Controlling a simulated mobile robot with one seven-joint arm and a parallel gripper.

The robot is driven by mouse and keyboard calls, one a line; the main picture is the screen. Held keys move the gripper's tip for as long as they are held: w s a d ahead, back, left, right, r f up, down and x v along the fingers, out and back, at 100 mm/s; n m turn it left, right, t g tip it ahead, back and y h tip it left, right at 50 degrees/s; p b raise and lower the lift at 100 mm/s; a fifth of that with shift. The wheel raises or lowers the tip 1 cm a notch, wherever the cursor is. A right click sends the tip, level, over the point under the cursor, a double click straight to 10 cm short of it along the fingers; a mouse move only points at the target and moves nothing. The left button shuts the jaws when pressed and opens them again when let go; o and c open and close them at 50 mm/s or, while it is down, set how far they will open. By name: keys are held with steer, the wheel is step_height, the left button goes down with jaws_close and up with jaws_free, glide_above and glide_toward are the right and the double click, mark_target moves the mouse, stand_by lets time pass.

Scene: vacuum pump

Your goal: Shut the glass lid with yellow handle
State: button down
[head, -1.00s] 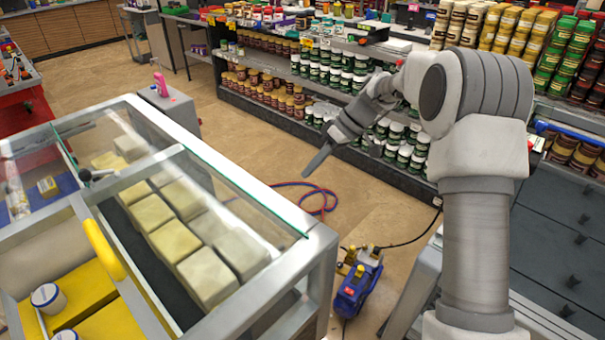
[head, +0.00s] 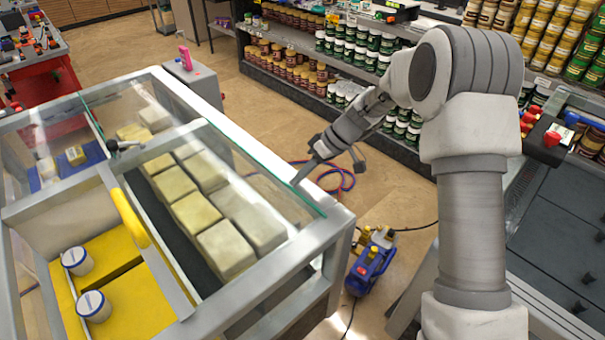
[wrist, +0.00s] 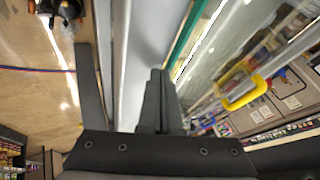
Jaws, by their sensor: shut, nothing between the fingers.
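The glass lid (head: 225,160) lies over the right part of a metal-framed chest, its green edge along the far right side. Its yellow handle (head: 130,218) is on the frame at the near left side of the pane. The handle also shows in the wrist view (wrist: 243,85). Pale blocks (head: 198,211) show through or beneath the glass. My gripper (head: 303,175) is shut and empty, pointing down by the chest's right rim near the glass edge. It is far from the handle. I cannot tell whether it touches the rim or glass.
An open bay at the near left holds yellow boxes (head: 102,260) and white jars (head: 94,306). A blue pump (head: 370,267) with hoses stands on the floor to the right. Shelves of cans (head: 300,60) stand behind. A dark drawer cabinet (head: 560,230) is at the right.

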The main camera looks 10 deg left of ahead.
mark_target(182, 255)
steer(key=s+a+b, duration=0.4)
steer(key=s+a, duration=0.2)
steer(key=s, duration=0.1)
steer(key=s+a+b, duration=0.4)
steer(key=s+a, duration=0.3)
steer(key=s, duration=0.1)
steer(key=s+a+b, duration=0.4)
steer(key=s+a, duration=0.3)
steer(key=s, duration=0.1)
steer(key=shift+a, duration=0.15)
